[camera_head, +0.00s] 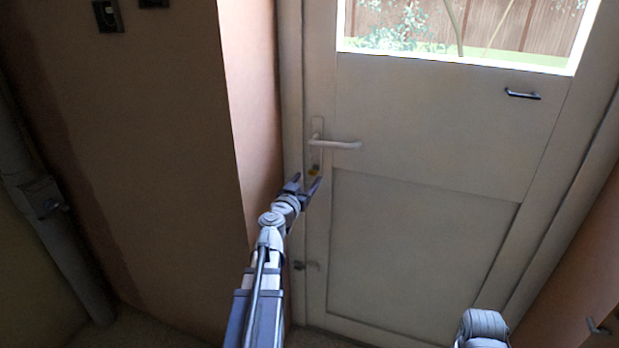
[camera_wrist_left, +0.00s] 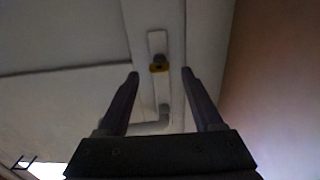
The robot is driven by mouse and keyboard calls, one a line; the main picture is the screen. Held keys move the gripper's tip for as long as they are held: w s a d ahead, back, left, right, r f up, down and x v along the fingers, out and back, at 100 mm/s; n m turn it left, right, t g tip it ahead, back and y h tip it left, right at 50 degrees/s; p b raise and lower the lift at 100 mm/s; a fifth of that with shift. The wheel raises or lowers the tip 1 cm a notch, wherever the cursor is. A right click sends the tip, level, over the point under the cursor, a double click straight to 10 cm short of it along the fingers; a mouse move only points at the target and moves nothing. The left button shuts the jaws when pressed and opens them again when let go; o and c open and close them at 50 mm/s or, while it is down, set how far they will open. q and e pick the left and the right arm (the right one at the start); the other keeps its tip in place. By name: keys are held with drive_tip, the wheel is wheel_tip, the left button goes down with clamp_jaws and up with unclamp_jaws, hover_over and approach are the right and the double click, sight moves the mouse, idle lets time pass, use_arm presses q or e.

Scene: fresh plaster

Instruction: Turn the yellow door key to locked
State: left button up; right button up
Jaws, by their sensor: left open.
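The yellow door key (camera_head: 313,173) sits in the lock plate below the white door handle (camera_head: 347,145), on the left side of the pale door (camera_head: 420,110). I cannot tell how far the fingertips are from the key. My right gripper is out of view.
An orange-brown wall corner (camera_head: 252,100) stands close to the left of the door and my left arm. A small dark handle (camera_head: 522,94) is on the door's upper right. A grey pipe (camera_head: 60,235) runs down the left wall.

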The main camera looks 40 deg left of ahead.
sight(313, 171)
use_arm(q)
drive_tip(key=x, duration=0.2)
drive_tip(key=shift+w, duration=0.3)
clamp_jaws()
idle(0.3)
